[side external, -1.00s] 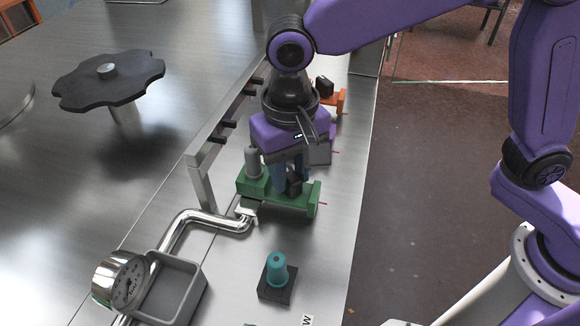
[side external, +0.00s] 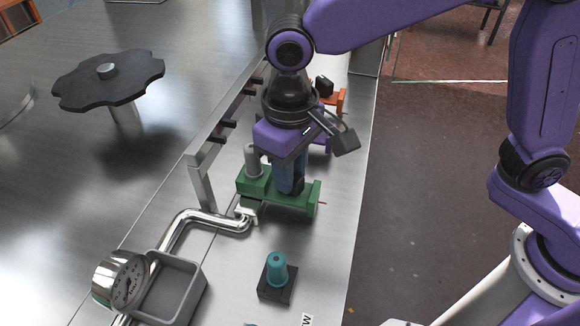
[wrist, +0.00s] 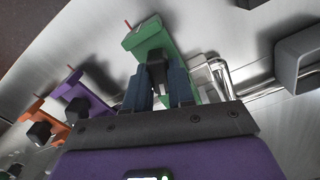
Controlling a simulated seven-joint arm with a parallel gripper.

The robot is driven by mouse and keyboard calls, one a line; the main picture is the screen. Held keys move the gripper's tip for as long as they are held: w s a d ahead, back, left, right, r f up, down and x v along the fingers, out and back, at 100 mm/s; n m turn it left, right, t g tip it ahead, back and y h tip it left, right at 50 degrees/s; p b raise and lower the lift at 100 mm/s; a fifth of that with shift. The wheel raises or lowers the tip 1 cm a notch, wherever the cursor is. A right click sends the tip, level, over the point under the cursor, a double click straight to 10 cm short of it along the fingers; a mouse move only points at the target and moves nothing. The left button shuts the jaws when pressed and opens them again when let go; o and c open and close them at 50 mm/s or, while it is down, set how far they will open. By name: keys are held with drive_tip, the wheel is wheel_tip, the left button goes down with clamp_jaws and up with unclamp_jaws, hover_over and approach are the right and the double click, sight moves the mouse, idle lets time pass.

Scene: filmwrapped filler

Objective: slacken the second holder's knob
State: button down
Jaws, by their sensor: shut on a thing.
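My gripper (side external: 288,188) points down at the green holder (side external: 262,188) and is shut on its black knob. In the wrist view the black knob (wrist: 154,62) sits between the two blue fingers of my gripper (wrist: 158,86), on the green holder (wrist: 147,37). In the side view the fingers hide this knob. A purple holder (wrist: 72,88) with its own black knob (wrist: 76,112) is beside the green one, then an orange holder (wrist: 44,113). In the side view the orange holder (side external: 340,99) shows behind my gripper, and the purple one is mostly hidden. I cannot tell from the pictures which holder counts as second.
A grey rail (side external: 203,158) runs along the holders' left. A bent metal pipe (side external: 205,218), a gauge (side external: 122,280) and a grey open bin (side external: 181,291) are nearer the camera. A teal cone-shaped piece (side external: 277,270) stands on a black base. A black handwheel (side external: 108,80) stands at left.

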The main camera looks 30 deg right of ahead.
drive_tip(key=n, duration=1.2)
drive_tip(key=shift+a+r, duration=0.1)
idle(0.5)
drive_tip(key=c, duration=1.2)
unclamp_jaws()
drive_tip(key=shift+c, duration=0.2)
wheel_tip(320, 180, up, 17)
drive_tip(key=shift+r, duration=0.2)
